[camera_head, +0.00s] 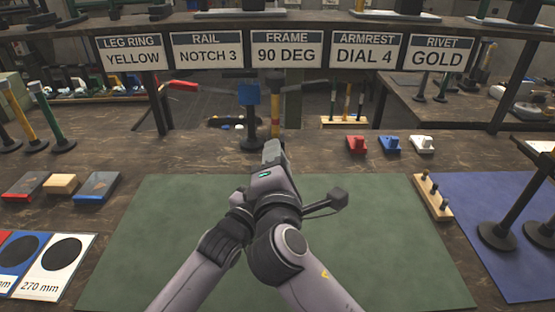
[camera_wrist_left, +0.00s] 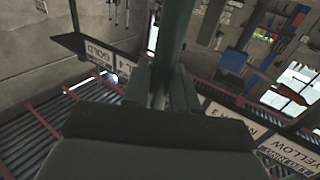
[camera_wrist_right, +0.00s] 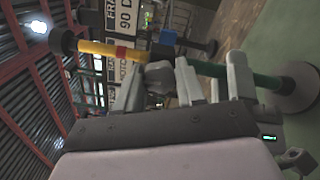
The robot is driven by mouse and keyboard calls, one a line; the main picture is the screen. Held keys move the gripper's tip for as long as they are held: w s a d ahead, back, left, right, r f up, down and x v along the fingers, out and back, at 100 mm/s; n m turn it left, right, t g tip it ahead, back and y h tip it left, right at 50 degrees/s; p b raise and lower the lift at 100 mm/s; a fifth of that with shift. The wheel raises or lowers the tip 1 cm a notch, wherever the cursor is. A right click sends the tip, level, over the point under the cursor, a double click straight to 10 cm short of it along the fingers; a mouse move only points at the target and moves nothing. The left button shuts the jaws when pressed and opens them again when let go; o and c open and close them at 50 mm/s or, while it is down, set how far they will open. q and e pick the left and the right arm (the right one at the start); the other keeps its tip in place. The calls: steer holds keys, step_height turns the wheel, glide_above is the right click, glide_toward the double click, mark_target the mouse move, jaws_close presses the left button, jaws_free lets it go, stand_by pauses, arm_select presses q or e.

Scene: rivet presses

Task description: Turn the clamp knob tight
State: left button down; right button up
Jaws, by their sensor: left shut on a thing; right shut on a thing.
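A post with a yellow upper tube (camera_wrist_right: 100,50), a red band and a green lower tube (camera_wrist_right: 250,78) shows in the right wrist view. Its round grey foot (camera_wrist_right: 298,92) is at the right. A dark grey clamp knob (camera_wrist_right: 158,76) sits between the fingers of my right gripper (camera_head: 272,152), which is shut on it. In the head view my right gripper hides the knob; a bit of the yellow tube (camera_head: 275,126) shows beyond. In the left wrist view the green tube (camera_wrist_left: 174,40) runs between the fingers of my left gripper (camera_wrist_left: 160,88), shut on it. The left gripper is mostly hidden in the head view.
A green mat (camera_head: 140,240) lies under my arms, mostly clear. A blue-topped stand (camera_head: 249,96) is close to the left of the post. Red, blue and white blocks (camera_head: 390,144) and a wooden peg strip (camera_head: 432,197) lie right. A sign row (camera_head: 287,50) hangs behind.

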stand_by(0.4)
steer(key=o, duration=1.1)
steer(key=shift+c, duration=0.2)
